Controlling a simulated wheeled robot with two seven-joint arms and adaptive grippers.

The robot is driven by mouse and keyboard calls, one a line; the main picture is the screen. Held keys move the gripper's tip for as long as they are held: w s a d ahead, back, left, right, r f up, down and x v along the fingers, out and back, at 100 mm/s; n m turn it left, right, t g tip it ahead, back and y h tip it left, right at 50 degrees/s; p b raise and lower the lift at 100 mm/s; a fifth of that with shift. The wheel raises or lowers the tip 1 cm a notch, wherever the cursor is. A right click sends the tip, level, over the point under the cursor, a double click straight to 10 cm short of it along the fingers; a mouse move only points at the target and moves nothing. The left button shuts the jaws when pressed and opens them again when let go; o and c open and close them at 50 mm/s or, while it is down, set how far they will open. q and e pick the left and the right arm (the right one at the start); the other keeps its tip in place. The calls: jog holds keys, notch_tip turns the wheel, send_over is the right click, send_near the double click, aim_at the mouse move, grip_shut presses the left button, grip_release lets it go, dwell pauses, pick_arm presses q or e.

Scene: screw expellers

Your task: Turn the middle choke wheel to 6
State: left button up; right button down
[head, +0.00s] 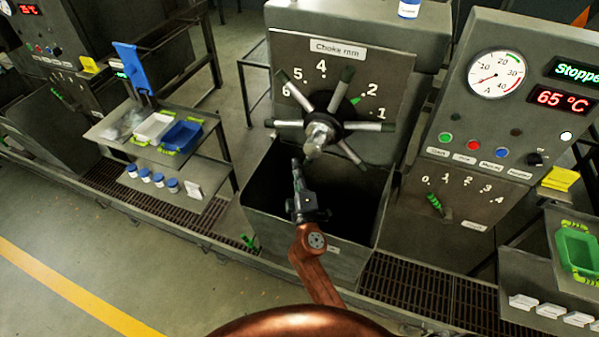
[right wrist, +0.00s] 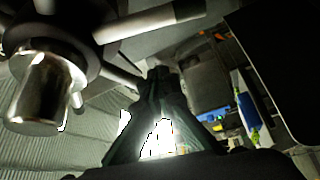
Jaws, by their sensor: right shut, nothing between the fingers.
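The middle choke wheel (head: 322,130) is a hub with several metal spokes with dark tips, in front of a plate labelled "Choke mm". Numbers from 1 to 6 arc around it; the 3 is hidden behind a spoke. A green pointer (head: 355,100) shows at the upper right, close to the 2. My right gripper (head: 296,163) is shut and empty, below and left of the hub. In the right wrist view its fingertips (right wrist: 160,74) are together, with the hub (right wrist: 45,90) at left and spokes nearby. Whether they touch a spoke, I cannot tell. My left gripper is not in view.
An open dark bin (head: 262,215) stands under the wheel. To the right is a control panel (head: 470,100) with a gauge, buttons, a "Stopped" display and 65 °C. To the left, a shelf stand (head: 105,133) holds white and blue trays. Floor grating (head: 400,285) runs along the front.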

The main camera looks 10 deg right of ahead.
jog(key=shift+w+d+f+p, duration=0.2)
jog(key=shift+w+d+p, duration=0.4)
jog(key=shift+w+d, duration=1.45)
